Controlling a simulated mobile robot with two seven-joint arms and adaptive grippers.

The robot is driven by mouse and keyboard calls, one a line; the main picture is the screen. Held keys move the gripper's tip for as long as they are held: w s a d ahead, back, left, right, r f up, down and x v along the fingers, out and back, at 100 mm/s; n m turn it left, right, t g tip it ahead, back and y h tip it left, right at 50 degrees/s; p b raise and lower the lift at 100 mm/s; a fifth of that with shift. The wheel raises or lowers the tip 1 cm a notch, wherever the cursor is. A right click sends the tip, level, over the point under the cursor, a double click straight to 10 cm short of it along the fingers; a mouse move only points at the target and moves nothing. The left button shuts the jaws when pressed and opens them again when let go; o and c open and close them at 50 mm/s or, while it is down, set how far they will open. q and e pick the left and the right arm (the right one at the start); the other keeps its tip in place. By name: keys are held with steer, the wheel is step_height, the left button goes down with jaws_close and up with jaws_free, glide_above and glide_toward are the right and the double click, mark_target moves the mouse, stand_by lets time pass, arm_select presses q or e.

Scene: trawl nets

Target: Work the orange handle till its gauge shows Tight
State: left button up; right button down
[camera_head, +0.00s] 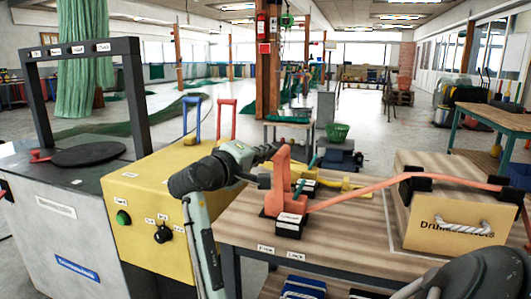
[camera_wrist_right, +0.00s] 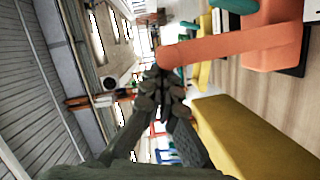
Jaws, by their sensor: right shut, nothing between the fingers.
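The orange handle (camera_head: 281,178) stands upright on an orange ratchet with a black base at the left of the wooden table, its top beside my right gripper (camera_head: 268,153). An orange strap (camera_head: 370,190) runs from the ratchet over the wooden crate (camera_head: 455,222). In the right wrist view the handle (camera_wrist_right: 225,48) reaches in from the right, and its rounded end is close to the fingertips of my right gripper (camera_wrist_right: 163,85). The fingers are shut with nothing between them; I cannot tell if they touch the handle. No gauge reading is legible. My left gripper is not in view.
A yellow control box (camera_head: 150,200) with a green button and black knob stands left of the table (camera_head: 340,240). Blue (camera_head: 191,115) and red (camera_head: 226,118) levers rise behind it. Small black-based items and a yellow piece lie behind the ratchet.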

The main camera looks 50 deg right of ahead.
steer(key=shift+s+f, duration=0.1)
steer(key=shift+s, duration=0.05)
steer(key=s+a+r, duration=0.1)
steer(key=a, duration=1)
steer(key=shift+s+a+r, duration=0.15)
steer(key=shift+s+a, duration=0.2)
steer(key=shift+a, duration=0.05)
stand_by(0.4)
